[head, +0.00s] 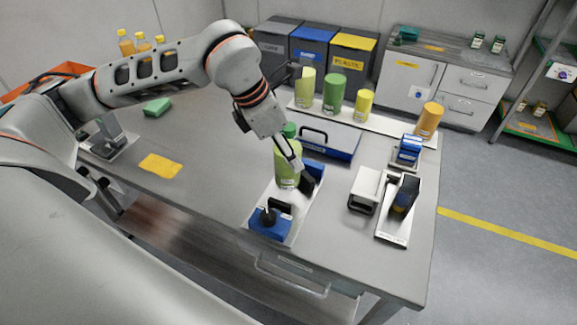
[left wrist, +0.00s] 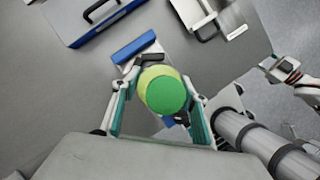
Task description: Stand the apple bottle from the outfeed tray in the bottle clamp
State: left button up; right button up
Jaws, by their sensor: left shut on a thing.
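My left gripper (head: 292,160) is shut around a light-green bottle with a green cap (head: 287,172), taken as the apple bottle; no label can be read. The bottle is upright. In the left wrist view, the green cap (left wrist: 165,95) is between the fingers of the left gripper (left wrist: 160,105). Under and around the bottle is a fixture, seemingly the bottle clamp, with a pale plate, a blue block (head: 268,225) with black handle in front and another blue part behind. Whether the bottle's base touches the plate is hidden. My right gripper (left wrist: 285,72) shows small at the wrist view's right.
A blue-fronted box with a black handle (head: 328,140) stands behind the fixture. A white device (head: 366,190) and a plate with a dark upright part (head: 392,230) are to the right. Several coloured cylinders stand on a white strip at the back. The table's left part holds a yellow cloth (head: 160,165).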

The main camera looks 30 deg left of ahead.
aim_at(288, 168)
pick_arm(q)
notch_tip(288, 168, down, 2)
notch_tip(288, 168, down, 3)
jog(key=shift+f, duration=0.3)
jog(key=shift+f, duration=0.1)
jog(key=o, duration=1.4)
jog(key=shift+o, duration=0.3)
